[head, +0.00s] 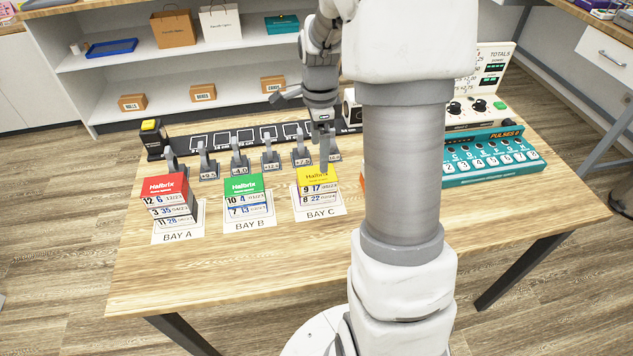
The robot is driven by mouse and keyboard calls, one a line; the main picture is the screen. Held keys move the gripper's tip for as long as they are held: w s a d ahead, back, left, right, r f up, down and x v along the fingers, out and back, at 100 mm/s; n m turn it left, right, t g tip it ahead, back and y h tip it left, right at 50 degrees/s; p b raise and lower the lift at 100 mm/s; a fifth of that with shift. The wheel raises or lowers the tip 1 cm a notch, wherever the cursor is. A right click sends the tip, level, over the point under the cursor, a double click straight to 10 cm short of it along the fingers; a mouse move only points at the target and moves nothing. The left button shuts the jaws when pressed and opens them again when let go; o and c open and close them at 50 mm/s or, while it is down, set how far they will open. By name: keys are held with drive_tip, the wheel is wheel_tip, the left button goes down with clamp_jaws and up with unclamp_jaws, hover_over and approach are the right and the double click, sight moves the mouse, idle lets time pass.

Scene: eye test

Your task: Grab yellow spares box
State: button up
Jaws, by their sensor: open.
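The yellow-topped spares box (318,175) is on the white BAY C card (320,212) on the wooden table. It has a printed "Hallbrix" label and number rows on its front face. It seems to be the upper part of a short stack; the lower part shows "8 22". My gripper (324,167) points down at the box's top back edge. Its fingers overlap that edge in the head view, and I cannot tell whether they touch it. The gripper is open, with nothing seen between the fingers.
A red-topped stack (167,192) stands on BAY A and a green-topped stack (244,190) on BAY B. Grey clamp-like stands (240,163) line up behind them. A teal device (490,157) sits right. An orange edge (362,184) is mostly hidden by my arm. The front table is clear.

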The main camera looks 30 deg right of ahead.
sight(317, 174)
drive_tip(key=f, duration=0.2)
drive_tip(key=f+b, duration=0.1)
drive_tip(key=f, duration=0.5)
drive_tip(key=shift+a+f+b, duration=0.2)
drive_tip(key=shift+a+b, duration=0.1)
drive_tip(key=shift+b, duration=0.1)
drive_tip(key=shift+r, duration=0.1)
drive_tip(key=c, duration=1.4)
